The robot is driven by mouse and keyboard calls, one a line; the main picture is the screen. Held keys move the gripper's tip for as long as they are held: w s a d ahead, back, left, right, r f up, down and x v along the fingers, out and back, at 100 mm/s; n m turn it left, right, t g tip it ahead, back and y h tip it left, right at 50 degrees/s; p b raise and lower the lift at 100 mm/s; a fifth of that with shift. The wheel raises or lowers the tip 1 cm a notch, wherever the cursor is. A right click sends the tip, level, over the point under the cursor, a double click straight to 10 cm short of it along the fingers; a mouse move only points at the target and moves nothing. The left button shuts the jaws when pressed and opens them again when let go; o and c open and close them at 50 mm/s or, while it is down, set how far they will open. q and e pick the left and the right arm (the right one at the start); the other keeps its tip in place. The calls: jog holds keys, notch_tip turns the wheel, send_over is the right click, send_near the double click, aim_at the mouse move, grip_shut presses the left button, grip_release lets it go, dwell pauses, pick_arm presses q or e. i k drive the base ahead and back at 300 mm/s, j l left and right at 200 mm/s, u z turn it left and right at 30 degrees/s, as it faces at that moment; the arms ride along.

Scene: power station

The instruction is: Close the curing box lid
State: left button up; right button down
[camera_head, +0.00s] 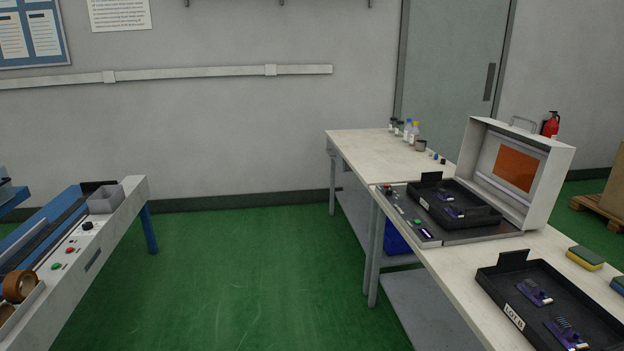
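The curing box (463,233) sits on the white workbench at the right. Its pale lid (548,183) stands open, upright at the box's right rear, with a handle on top and an orange window. A black tray (454,205) holding small purple boards lies on the open base. A control strip with buttons and a small display runs along the base's left side. Neither of my grippers is in view.
A second black tray (487,281), labelled LOT B, lies on the workbench (446,274) in front. Sponges (585,258) lie at the right; small bottles (408,130) stand at the back. A conveyor machine (112,214) stands left. Green floor (247,276) between is clear.

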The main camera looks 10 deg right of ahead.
aim_at(517, 170)
jog(key=i+z, duration=0.2)
jog(key=i, duration=0.5)
jog(key=i+j+z, duration=0.15)
jog(key=i, duration=0.5)
jog(key=i+z, duration=0.25)
jog(key=z, duration=0.15)
jog(key=i+j+z, duration=0.2)
jog(key=z, duration=0.2)
jog(key=i+j+z, duration=0.25)
jog(key=z, duration=0.15)
jog(key=i+j+z, duration=0.15)
jog(key=z, duration=0.3)
jog(key=i+j+z, duration=0.25)
jog(key=z, duration=0.2)
jog(key=i+j+z, duration=0.15)
jog(key=j+z, duration=0.15)
jog(key=z, duration=0.2)
